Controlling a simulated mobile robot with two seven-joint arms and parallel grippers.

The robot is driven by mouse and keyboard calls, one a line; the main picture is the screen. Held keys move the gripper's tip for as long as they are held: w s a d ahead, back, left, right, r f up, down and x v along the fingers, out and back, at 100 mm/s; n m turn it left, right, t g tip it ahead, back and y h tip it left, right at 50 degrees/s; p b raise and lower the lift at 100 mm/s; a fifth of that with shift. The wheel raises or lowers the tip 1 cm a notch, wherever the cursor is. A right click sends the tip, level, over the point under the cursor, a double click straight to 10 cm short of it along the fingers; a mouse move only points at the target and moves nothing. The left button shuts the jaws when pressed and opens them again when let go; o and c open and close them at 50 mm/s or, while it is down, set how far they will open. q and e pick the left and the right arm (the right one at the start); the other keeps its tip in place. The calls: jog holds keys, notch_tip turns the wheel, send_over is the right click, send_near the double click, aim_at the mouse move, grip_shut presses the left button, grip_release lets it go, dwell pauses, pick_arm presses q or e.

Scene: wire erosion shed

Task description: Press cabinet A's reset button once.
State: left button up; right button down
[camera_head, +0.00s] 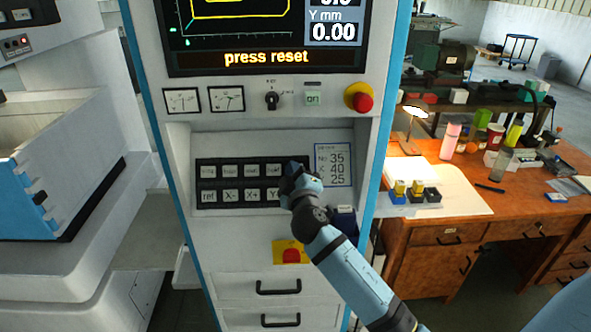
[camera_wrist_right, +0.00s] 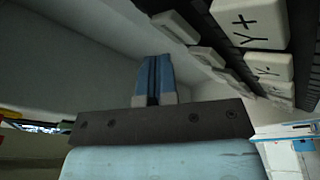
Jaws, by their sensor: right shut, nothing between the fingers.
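Cabinet A (camera_head: 150,60), a pale cabinet with blue edges, shows "press reset" on its screen (camera_head: 265,40). Its black keypad (camera_head: 238,182) has two rows of white keys; most upper-row labels are too small to read, so I cannot tell which is reset. My right gripper (camera_head: 296,168) is shut and empty at the keypad's right end and hides some keys there. In the right wrist view the shut blue fingers (camera_wrist_right: 154,75) point into the recess, with the Y+ key (camera_wrist_right: 250,20) and Y- key (camera_wrist_right: 268,66) to their right. Contact with a key is not visible. My left gripper is out of view.
A red button on a yellow plate (camera_head: 291,254) sits below. A cluttered wooden desk (camera_head: 460,225) stands right.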

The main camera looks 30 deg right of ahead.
dwell(0.8)
jog(key=shift+w+d+f+b, duration=0.2)
jog(key=shift+w+f+b, duration=0.05)
jog(key=shift+w+b, duration=0.05)
jog(key=shift+w+d+f+b, duration=0.15)
jog(key=shift+w+f+b, duration=0.15)
jog(key=shift+f+b, duration=0.15)
dwell(1.0)
jog(key=shift+s+r, duration=0.1)
jog(key=shift+s+a+r+p, duration=0.2)
jog(key=shift+s+r+p, duration=0.15)
jog(key=shift+s, duration=0.1)
jog(key=shift+r, duration=0.1)
